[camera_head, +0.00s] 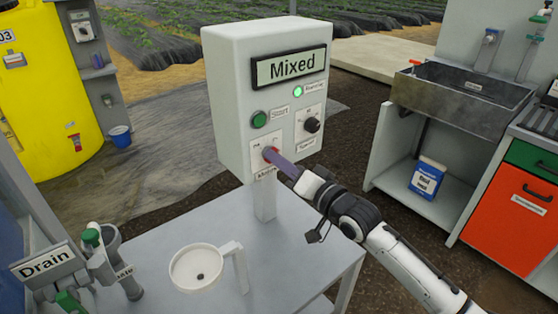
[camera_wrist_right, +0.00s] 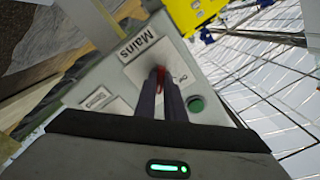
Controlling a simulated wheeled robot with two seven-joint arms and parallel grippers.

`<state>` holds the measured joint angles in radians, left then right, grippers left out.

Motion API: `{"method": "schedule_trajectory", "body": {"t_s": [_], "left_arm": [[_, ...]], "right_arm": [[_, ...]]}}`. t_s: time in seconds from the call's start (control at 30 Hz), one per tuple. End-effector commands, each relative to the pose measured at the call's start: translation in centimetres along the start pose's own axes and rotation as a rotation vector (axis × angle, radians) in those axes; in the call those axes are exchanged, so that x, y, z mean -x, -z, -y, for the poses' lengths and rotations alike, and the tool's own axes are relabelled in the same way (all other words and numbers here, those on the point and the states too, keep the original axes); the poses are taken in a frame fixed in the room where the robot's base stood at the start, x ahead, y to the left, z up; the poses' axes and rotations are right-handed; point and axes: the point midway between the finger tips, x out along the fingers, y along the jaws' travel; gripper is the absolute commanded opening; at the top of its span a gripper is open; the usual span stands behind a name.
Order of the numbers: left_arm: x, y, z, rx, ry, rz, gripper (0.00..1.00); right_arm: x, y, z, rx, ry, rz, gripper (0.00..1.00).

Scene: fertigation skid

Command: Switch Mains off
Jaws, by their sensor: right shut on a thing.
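The control box (camera_head: 226,100) is pale grey and stands on a post above the table. Its Mains switch is red and sits low on the front, above the Mains label (camera_head: 265,173); the red part also shows in the wrist view (camera_wrist_right: 160,72). My right gripper (camera_head: 271,155) comes from the lower right, with its fingers shut on the Mains switch. The fingers hide most of the switch, so I cannot tell its position. The display (camera_head: 291,66) reads "Mixed" and a small lamp (camera_head: 297,91) glows green. My left gripper is not in view.
The green Start button (camera_head: 259,119) and a black selector knob (camera_head: 312,124) sit just above the switch. A white funnel-like cup (camera_head: 184,271) stands on the grey table (camera_head: 215,219). Drain pipework (camera_head: 43,262) is at lower left. A sink bench (camera_head: 455,96) stands at right.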

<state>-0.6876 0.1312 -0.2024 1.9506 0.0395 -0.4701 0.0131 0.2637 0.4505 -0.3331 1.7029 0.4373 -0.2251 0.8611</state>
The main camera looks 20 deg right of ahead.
Motion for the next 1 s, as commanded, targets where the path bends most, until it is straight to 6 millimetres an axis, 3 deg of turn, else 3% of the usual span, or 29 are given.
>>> {"method": "schedule_trajectory", "body": {"t_s": [0.37, 1.0], "left_arm": [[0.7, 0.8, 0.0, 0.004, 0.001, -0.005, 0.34], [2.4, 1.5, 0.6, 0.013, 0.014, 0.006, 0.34]], "right_arm": [[0.0, 0.2, 0.1, 0.145, 0.0, 0.0, 0.0], [0.0, 0.2, 0.1, 0.736, -0.001, 0.0, 0.0]]}}
